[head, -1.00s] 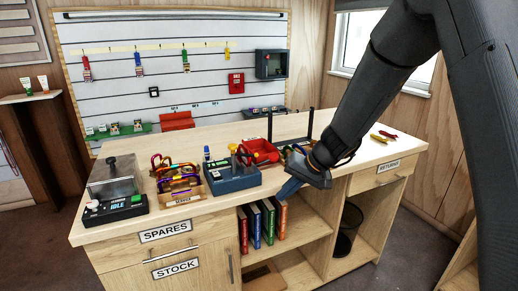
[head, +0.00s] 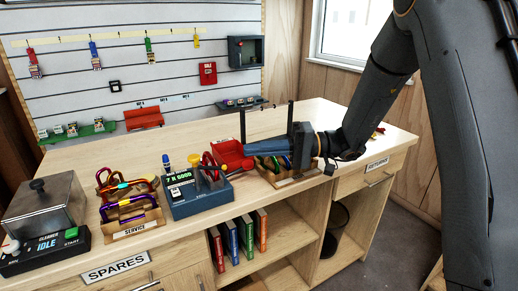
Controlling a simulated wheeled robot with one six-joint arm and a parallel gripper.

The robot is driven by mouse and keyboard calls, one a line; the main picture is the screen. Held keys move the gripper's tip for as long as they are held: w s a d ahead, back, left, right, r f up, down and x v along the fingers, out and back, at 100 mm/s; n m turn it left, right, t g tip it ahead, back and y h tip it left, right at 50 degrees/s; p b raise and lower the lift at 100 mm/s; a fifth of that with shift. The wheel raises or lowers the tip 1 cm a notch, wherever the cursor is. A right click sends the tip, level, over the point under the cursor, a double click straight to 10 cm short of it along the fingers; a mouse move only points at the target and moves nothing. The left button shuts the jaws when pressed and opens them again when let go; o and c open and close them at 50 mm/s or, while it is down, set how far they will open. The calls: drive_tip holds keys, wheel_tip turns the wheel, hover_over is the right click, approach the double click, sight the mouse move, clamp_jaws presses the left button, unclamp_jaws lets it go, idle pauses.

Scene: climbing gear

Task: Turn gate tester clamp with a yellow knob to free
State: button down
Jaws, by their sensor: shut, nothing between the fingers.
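The gate tester (head: 200,200) is a blue box on the bench with a small green-lit display that seems to read GOOD. Its clamp has a yellow knob (head: 194,159) on top of a post. A red carabiner (head: 209,160) stands upright at the tester, just right of the knob; how it is seated is not clear. I cannot judge the depth gap.
A tray of colored items (head: 285,180) sits below my gripper. The service tray (head: 135,225) with carabiners is left of the tester, and the cleaner (head: 45,225) is at far left. The bench behind is mostly clear.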

drive_tip(key=s+a+p, duration=0.1)
drive_tip(key=a, duration=0.1)
drive_tip(key=s+a+p, duration=0.1)
drive_tip(key=a, duration=0.1)
drive_tip(key=s+a+p, duration=0.1)
drive_tip(key=a, duration=0.2)
drive_tip(key=shift+s+f, duration=0.2)
drive_tip(key=shift+f, duration=0.1)
drive_tip(key=shift+s+a+f+p, duration=0.15)
drive_tip(key=shift+s+p, duration=0.1)
drive_tip(key=shift+s, duration=0.15)
drive_tip(key=shift+s+f+p, duration=0.15)
drive_tip(key=shift+s+p, duration=0.05)
drive_tip(key=shift+s, duration=0.15)
